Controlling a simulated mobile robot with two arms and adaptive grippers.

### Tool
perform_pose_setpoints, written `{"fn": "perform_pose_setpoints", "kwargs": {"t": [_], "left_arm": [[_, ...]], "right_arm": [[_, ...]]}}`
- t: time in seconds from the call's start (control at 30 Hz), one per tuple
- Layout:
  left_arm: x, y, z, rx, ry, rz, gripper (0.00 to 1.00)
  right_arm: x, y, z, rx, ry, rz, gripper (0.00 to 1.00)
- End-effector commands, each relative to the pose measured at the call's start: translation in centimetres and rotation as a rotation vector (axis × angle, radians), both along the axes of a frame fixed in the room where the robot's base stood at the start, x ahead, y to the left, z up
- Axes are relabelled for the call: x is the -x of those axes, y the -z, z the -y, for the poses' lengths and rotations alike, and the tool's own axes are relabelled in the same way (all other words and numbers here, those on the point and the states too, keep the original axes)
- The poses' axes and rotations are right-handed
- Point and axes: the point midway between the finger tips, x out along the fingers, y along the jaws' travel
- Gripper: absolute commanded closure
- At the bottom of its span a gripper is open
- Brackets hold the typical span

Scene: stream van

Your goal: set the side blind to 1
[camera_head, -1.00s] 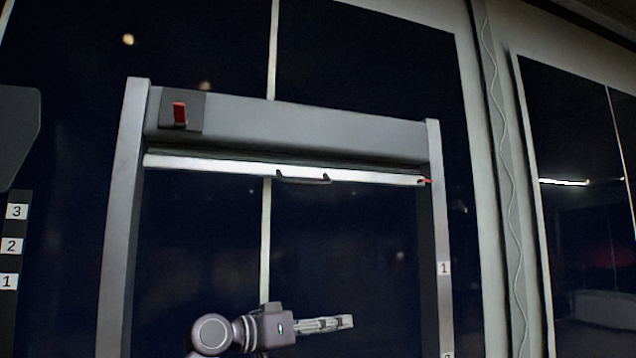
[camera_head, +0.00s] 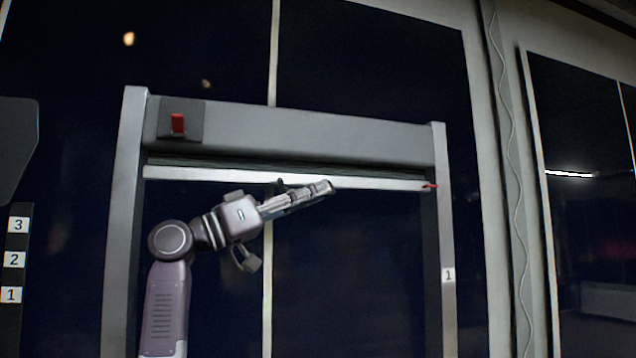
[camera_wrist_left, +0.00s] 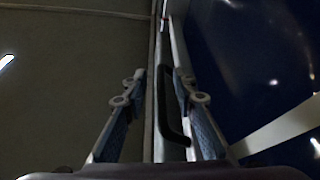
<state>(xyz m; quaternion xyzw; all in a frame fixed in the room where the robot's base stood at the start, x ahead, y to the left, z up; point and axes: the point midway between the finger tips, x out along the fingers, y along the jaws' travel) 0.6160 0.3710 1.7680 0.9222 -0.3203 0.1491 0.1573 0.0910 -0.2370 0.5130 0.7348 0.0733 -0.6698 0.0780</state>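The side blind is rolled up in a grey housing (camera_head: 300,132) across the top of a grey frame. Its pale bottom bar (camera_head: 375,183) hangs just under the housing. A red pointer (camera_head: 430,185) at the bar's right end stands well above the label 1 (camera_head: 448,275) on the right post. My left gripper (camera_head: 325,188) is in front of the bar, hiding most of its dark handle. In the left wrist view the left gripper (camera_wrist_left: 160,88) is open, its fingers on either side of the handle (camera_wrist_left: 172,110), with gaps visible. My right gripper is not in view.
A red lever (camera_head: 178,123) sits on a dark plate at the housing's left end. A dark strip with labels 3, 2 and 1 (camera_head: 14,260) stands at the far left. A wavy cable (camera_head: 508,150) runs down the wall on the right.

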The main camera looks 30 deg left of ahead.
Motion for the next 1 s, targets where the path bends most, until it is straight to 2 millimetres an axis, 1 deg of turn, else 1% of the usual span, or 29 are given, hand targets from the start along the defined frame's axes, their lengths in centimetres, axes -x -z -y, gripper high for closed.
{"fn": "perform_pose_setpoints", "kwargs": {"t": [0.03, 0.13, 0.43, 0.67, 1.0], "left_arm": [[-0.43, -0.4, 0.3, 0.001, 0.001, -0.002, 0.74], [-0.91, -0.46, 0.65, 0.0, 0.0, -0.002, 0.74], [-1.1, -0.37, 0.76, 0.0, -0.002, -0.002, 0.74], [-1.08, -0.38, 0.75, 0.0, -0.001, -0.001, 0.99], [-1.06, -0.39, 0.73, 0.0, -0.002, -0.002, 1.0]], "right_arm": [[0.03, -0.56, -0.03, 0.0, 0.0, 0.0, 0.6], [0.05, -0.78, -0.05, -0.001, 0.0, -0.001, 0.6], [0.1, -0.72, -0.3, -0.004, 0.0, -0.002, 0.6], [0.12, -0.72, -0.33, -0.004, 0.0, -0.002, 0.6], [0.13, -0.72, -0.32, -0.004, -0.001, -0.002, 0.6]]}}
